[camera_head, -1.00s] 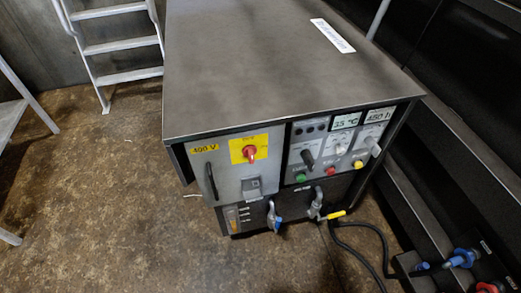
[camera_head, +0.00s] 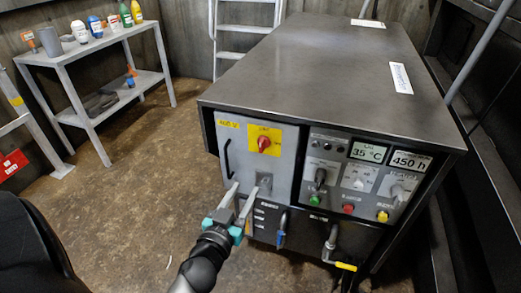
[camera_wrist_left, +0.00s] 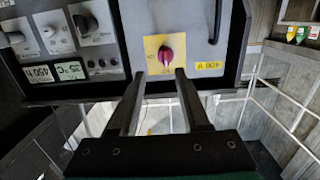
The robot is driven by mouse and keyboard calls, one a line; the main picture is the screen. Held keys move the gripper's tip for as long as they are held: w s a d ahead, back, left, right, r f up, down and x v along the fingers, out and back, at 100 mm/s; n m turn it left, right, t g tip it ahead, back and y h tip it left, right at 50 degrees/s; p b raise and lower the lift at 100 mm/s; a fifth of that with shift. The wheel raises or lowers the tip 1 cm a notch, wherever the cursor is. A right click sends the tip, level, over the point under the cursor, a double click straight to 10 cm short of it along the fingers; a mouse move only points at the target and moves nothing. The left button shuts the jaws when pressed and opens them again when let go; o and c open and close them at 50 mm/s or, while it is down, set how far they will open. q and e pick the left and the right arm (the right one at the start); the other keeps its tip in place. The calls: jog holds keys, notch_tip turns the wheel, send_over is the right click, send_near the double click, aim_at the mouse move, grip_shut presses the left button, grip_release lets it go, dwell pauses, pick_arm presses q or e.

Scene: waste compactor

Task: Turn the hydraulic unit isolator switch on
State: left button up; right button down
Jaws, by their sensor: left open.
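The isolator switch is a red rotary knob (camera_head: 264,143) on a yellow plate (camera_head: 275,133), on the grey door of the hydraulic unit (camera_head: 330,70). In the left wrist view, the red knob (camera_wrist_left: 167,55) lies ahead of and between the fingertips, with its grip upright in the picture. My left gripper (camera_head: 238,190) is open and empty. In the head view it is in front of the door, lower left of the knob and apart from it. The fingers partly cover a grey socket (camera_head: 265,184) below the plate. My right gripper is not in view.
Right of the door is a control panel (camera_head: 350,173) with displays, knobs and coloured buttons. Below are a blue-handled valve (camera_head: 281,238) and a yellow-handled valve (camera_head: 345,266). A shelf (camera_head: 95,45) with bottles stands at the left. The floor (camera_head: 130,190) before the unit is mostly clear.

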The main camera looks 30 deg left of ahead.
pick_arm(q)
notch_tip(320, 180, up, 3)
jog(key=a, duration=0.1)
send_near(260, 144)
jog(key=shift+t+y, duration=0.3)
jog(key=x, duration=0.7)
jog(key=shift+w+d+f, duration=0.1)
jog(key=shift+w+f, duration=0.05)
jog(key=shift+w, duration=0.2)
jog(key=shift+w+b, duration=0.3)
jog(key=shift+w, duration=0.55)
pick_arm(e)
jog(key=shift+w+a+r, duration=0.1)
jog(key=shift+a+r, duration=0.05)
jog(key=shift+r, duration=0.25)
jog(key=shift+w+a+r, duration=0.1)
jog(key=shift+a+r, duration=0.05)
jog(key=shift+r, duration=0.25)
pick_arm(q)
jog(key=shift+c, duration=0.2)
grip_shut()
